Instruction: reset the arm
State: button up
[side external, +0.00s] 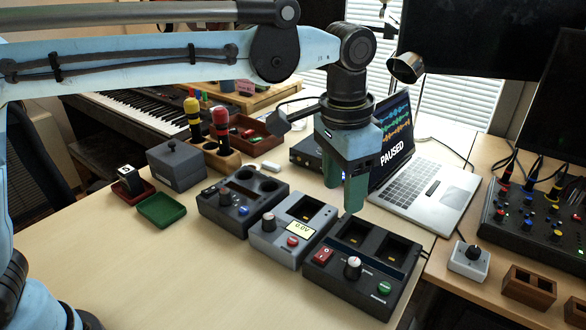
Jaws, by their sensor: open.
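My gripper (343,186) hangs from the blue arm over the desk, its two green fingers apart with nothing between them. It is pointing down, above the back of the electronic boxes in the picture. Below and in front of it stand a black box with two slots (346,291), a grey box with a small display reading 0.0V (263,244) and a dark box with round wells (217,205). The fingertips look close to the black box's far edge; I cannot tell the exact height.
A laptop (439,194) showing PAUSED stands open behind the gripper. A wooden holder with red and yellow handled tools (222,158), a grey lidded box (177,178) and a green tray (161,211) are to the left. A mixer (535,226) is at right. The front desk is clear.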

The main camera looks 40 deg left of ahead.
jog(key=s+a+n+t, duration=0.3)
jog(key=s+a, duration=0.1)
jog(key=a, duration=0.9)
jog(key=s+a+f+n+t, duration=0.3)
jog(key=s+a+f, duration=0.2)
jog(key=a, duration=0.6)
jog(key=shift+s+f, duration=0.4)
jog(key=shift+s, duration=0.75)
jog(key=shift+w+r+n, duration=0.1)
jog(key=shift+n, duration=0.2)
